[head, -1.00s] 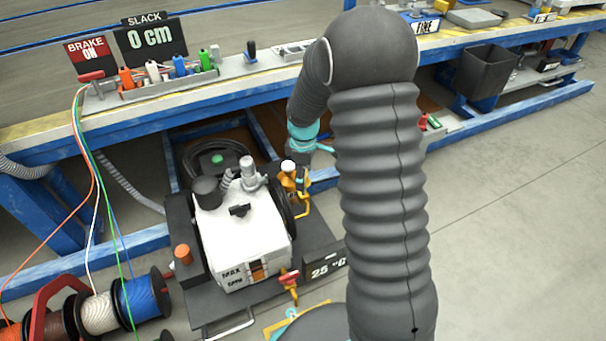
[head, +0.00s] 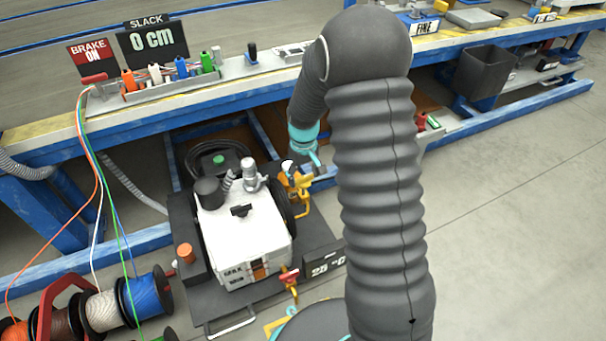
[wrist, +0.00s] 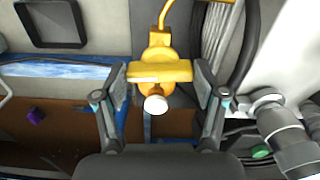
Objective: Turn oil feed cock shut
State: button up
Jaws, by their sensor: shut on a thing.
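The oil feed cock, a yellow valve with a flat bar handle (wrist: 158,73) and a white round cap (wrist: 155,105), is in the middle of the wrist view. Its handle lies crosswise between the two fingers of my gripper (wrist: 160,76), which is shut on the handle's ends. In the head view the yellow cock (head: 304,182) stands at the right of a white machine (head: 240,225), below my gripper (head: 303,160). My arm and wrist partly hide the gripper there. A second valve with a red handle (head: 289,276) sits at the machine's front.
A white housing (wrist: 290,45), dark hoses (wrist: 247,45) and a grey fitting (wrist: 285,135) are close on the right in the wrist view. A blue-framed bench (head: 130,125) runs behind the machine. Cable reels (head: 145,293) stand at left; floor (head: 510,220) at right is clear.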

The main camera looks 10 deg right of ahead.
jog(key=shift+m, duration=0.5)
jog(key=o, duration=1.1)
jog(key=shift+o, duration=0.2)
notch_tip(320, 180, up, 12)
dwell(0.3)
